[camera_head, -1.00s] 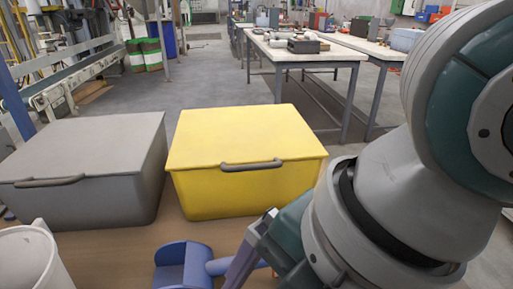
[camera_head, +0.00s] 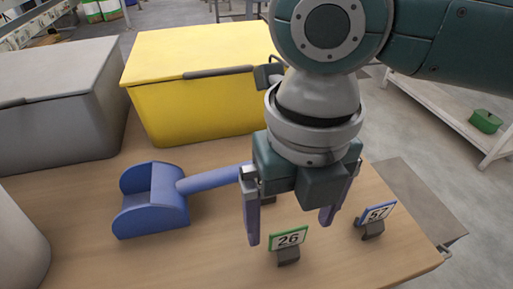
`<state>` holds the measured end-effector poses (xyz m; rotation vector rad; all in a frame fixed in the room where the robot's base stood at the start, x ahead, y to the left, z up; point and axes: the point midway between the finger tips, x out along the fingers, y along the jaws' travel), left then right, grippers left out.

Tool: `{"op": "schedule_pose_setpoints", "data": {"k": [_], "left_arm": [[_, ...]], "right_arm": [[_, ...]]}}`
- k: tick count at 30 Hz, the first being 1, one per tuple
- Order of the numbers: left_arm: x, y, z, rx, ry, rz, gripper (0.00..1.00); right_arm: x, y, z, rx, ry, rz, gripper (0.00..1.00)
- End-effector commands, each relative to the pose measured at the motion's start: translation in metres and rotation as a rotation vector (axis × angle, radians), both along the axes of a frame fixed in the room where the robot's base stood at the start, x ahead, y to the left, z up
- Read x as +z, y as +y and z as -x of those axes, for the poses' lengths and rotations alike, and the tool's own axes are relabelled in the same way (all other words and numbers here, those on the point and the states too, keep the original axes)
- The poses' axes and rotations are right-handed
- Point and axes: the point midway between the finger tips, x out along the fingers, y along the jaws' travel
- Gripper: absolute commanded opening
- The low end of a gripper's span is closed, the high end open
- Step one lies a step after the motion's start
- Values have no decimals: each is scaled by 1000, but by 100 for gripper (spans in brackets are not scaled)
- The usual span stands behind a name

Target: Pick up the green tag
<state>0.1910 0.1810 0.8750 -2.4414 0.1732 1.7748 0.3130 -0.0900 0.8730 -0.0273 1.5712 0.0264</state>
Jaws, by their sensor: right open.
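The green tag (camera_head: 288,239) is a small card with a green border and the number 26, standing in a dark holder on the wooden table near its front. My right gripper (camera_head: 291,231) points down over the table by the green tag, its two purple fingers spread apart and empty. The tag shows between and a little below the fingertips in the picture; I cannot tell the exact height of the fingers above it. My left gripper is not in view.
A blue-bordered tag 52 (camera_head: 376,215) stands to the right. A blue scoop (camera_head: 153,200) lies left, its handle reaching behind the gripper. A yellow lidded box (camera_head: 196,107) and a grey box (camera_head: 58,130) stand behind. A pale container (camera_head: 18,245) is at the left edge. The table's front centre-left is clear.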

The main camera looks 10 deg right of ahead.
Motion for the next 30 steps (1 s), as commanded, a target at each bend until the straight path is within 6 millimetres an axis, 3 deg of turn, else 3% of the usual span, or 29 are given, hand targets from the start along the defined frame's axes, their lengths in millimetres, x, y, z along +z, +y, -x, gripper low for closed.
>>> {"op": "schedule_pose_setpoints", "data": {"k": [4, 13, 30], "left_arm": [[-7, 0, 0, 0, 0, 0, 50], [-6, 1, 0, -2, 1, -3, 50], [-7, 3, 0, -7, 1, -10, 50]], "right_arm": [[-23, 0, 1, 1, 2, 2, 98], [-26, 0, 0, 1, -2, 1, 98], [-26, 0, 0, 1, -2, 0, 33]]}}
